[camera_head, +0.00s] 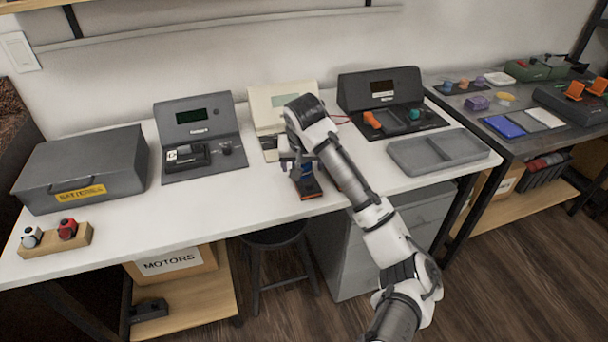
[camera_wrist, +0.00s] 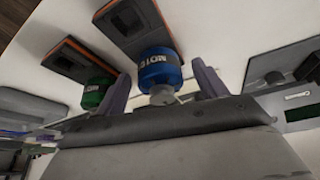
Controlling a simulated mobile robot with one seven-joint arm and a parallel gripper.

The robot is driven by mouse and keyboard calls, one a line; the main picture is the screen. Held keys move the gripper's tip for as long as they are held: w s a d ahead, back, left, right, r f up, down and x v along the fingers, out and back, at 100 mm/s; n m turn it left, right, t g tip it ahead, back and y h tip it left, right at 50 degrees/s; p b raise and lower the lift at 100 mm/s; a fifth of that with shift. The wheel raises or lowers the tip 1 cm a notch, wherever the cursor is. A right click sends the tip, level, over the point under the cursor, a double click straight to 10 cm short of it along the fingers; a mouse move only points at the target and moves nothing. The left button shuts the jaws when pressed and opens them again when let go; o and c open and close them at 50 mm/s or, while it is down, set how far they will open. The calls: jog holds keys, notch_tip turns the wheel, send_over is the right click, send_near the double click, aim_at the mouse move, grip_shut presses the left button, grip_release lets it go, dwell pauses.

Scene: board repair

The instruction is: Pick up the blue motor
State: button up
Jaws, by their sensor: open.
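The blue motor (camera_wrist: 160,68) has white lettering and a pale shaft end that points toward my gripper. In the wrist view it stands in front of a dark block with an orange end (camera_wrist: 138,27). My gripper (camera_wrist: 163,90) is open, with one finger on each side of the motor's near end, and I see no clear contact.
A green motor (camera_wrist: 97,93) sits close to the left finger in the wrist view, beside another dark block (camera_wrist: 77,60). In the head view a grey tray (camera_head: 440,165) lies to the right and a grey batteries box (camera_head: 85,165) far left.

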jog(key=shift+f, duration=0.2)
jog(key=shift+w+r, duration=0.1)
jog(key=c, duration=1.1)
notch_tip(320, 180, up, 20)
jog(key=shift+p, duration=0.5)
